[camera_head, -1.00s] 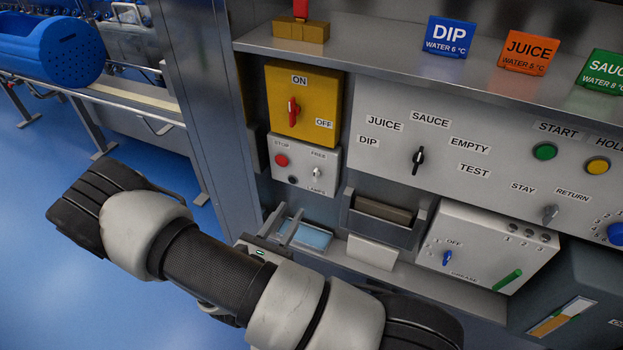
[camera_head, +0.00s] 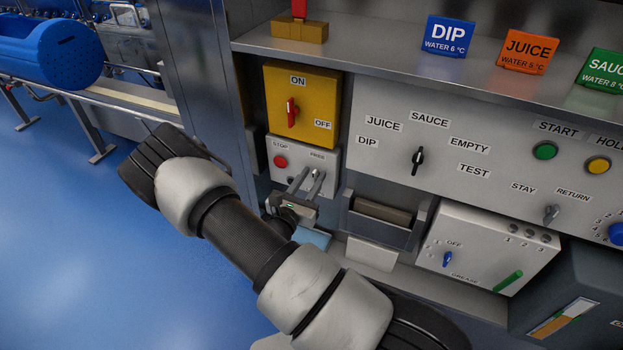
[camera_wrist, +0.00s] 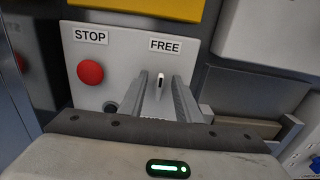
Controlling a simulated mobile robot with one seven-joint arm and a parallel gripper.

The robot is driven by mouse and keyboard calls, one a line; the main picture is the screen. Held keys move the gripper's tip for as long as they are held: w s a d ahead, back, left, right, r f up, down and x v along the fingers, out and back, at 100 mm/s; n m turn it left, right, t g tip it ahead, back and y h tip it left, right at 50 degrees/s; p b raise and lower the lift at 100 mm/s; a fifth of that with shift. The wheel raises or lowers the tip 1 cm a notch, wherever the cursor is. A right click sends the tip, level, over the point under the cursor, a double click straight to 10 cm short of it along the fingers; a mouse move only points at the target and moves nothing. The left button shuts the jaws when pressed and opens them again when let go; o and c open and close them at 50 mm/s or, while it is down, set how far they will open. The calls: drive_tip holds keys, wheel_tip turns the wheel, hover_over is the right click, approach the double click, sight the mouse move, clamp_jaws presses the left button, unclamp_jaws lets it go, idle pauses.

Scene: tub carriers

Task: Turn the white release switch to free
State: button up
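My gripper (camera_wrist: 159,92) is open, one finger on each side of the switch with a gap to each. I cannot tell how far the fingertips are from the panel. In the head view my gripper (camera_head: 309,178) covers the panel's lower part. The LAMPS label is hidden.
A red STOP button (camera_wrist: 90,72) sits left of the switch, with a dark round button (camera_wrist: 110,107) below it. The yellow ON/OFF box (camera_head: 300,105) is above. A metal holder (camera_head: 383,218) stands to the right. Blue floor (camera_head: 70,220) is open at left.

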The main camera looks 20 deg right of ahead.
clamp_jaws()
drive_tip(key=shift+n, duration=0.3)
drive_tip(key=n+p, duration=0.1)
drive_tip(key=n, duration=0.2)
drive_tip(key=n+p, duration=0.1)
drive_tip(key=n, duration=0.3)
drive_tip(key=n+p, duration=0.1)
drive_tip(key=n, duration=0.3)
drive_tip(key=shift+w+a+f, duration=0.25)
drive_tip(key=shift+a+f, duration=0.1)
drive_tip(key=shift+n+p, duration=0.3)
